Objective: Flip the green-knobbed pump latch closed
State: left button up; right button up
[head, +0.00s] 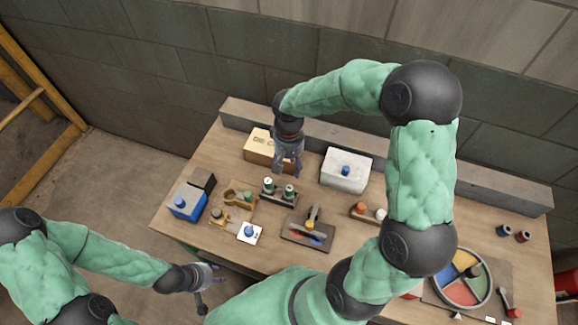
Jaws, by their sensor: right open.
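A blue box (184,203) stands left of the fixture, a white block with a blue knob (249,233) in front. A cardboard box (262,146) and a white box (345,171) stand behind. A grey plate with a lever (309,232) is to the right. A grey beam (480,189) lines the back.

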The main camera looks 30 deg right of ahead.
aim_at(247, 196)
jog(key=k, duration=1)
